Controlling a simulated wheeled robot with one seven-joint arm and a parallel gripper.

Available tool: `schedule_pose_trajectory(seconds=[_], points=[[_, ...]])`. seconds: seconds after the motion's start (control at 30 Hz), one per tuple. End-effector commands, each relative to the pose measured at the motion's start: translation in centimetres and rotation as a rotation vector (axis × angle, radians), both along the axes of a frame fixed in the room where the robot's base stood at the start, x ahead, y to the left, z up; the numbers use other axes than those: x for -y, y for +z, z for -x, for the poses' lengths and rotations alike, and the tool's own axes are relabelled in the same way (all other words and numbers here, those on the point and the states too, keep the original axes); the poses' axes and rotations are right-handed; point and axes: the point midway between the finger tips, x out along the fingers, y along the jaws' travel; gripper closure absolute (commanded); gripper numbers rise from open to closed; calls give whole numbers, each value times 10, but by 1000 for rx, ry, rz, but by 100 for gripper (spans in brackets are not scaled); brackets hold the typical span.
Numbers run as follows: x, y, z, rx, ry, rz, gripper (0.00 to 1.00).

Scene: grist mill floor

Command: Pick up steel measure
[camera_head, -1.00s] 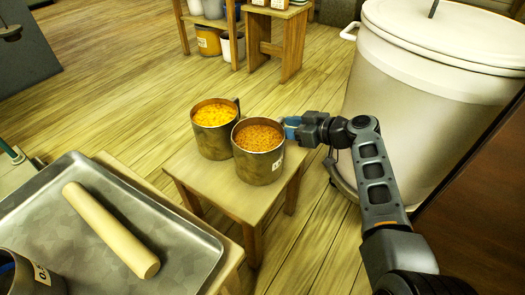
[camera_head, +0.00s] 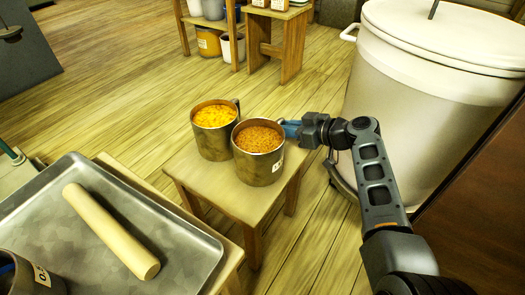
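Two steel measures stand upright on a small wooden stool (camera_head: 225,195). The far-left measure (camera_head: 213,142) holds yellow-orange grain, and its handle shows at its right side. The nearer measure (camera_head: 258,165) holds darker orange-brown grain and has a white label on its right side. My gripper (camera_head: 290,128) is at the right rear rim of the nearer measure, its blue fingers pointing left. The fingertips are partly hidden behind that measure, so I cannot tell whether they touch it or how far apart they are.
A metal tray (camera_head: 190,265) with a wooden rolling pin (camera_head: 110,230) lies at lower left. Another labelled measure (camera_head: 28,275) stands at the lower left corner. A large white lidded bin (camera_head: 415,110) stands close to my arm on the right. Floor is clear behind the stool.

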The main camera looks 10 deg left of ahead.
Motion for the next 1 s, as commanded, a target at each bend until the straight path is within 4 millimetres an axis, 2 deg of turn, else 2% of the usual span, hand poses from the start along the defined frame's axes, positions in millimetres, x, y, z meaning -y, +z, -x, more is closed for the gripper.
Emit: schedule_pose_trajectory(seconds=[0.6,0.87,1.0], points=[[0,-1,0,4,1,4,100],[0,4,-2,6,-2,1,100],[1,13,-2,7,-2,0,100]])
